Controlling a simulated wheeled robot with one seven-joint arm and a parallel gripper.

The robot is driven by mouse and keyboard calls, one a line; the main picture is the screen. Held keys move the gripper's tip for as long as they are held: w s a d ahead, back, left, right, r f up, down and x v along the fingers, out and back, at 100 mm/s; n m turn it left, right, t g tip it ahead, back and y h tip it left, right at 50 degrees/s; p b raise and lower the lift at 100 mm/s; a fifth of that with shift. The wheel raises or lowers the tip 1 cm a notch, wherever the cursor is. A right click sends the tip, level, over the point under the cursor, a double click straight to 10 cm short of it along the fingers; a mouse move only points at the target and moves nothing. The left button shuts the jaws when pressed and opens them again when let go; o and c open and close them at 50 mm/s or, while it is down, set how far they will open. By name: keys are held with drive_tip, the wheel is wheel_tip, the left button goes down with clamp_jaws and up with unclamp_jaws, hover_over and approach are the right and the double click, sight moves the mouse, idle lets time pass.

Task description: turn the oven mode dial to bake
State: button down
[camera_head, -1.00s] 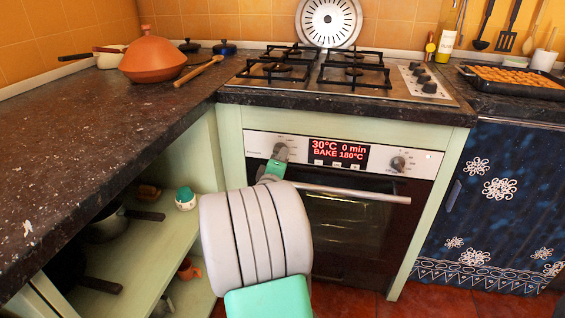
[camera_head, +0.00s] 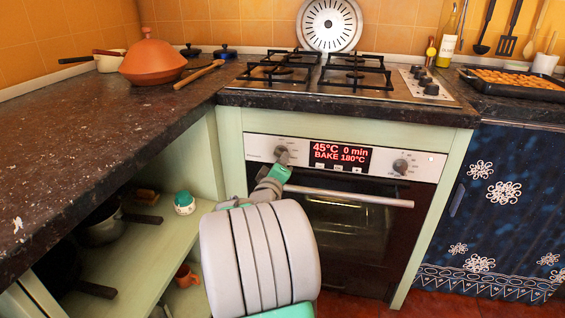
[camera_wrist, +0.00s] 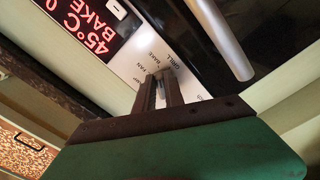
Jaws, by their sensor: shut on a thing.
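The oven mode dial (camera_head: 281,154) is at the left of the oven's control panel, left of the display. My gripper's dark fingers (camera_wrist: 161,78) are shut on the dial in the wrist view, where they largely cover it. GRILL, BAKE and FAN markings show on the panel (camera_wrist: 144,65) around it. The green part of my gripper sits just below the dial in the head view. The red display (camera_head: 340,154) reads 45°C, 0 min, BAKE 180°C. The dial's pointer direction is hard to make out.
A second dial (camera_head: 400,166) is right of the display. The oven door handle (camera_head: 350,197) runs below the panel, close to my gripper. The dark countertop (camera_head: 95,150) and open shelves (camera_head: 150,255) lie left. The hob (camera_head: 330,80) is above.

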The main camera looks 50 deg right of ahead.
drive_tip(key=c, duration=1.4)
unclamp_jaws()
drive_tip(key=shift+c, duration=0.2)
drive_tip(key=p+v, duration=0.1)
drive_tip(key=v, duration=0.6)
drive_tip(key=shift+a, duration=0.4)
drive_tip(key=shift+s, duration=0.25)
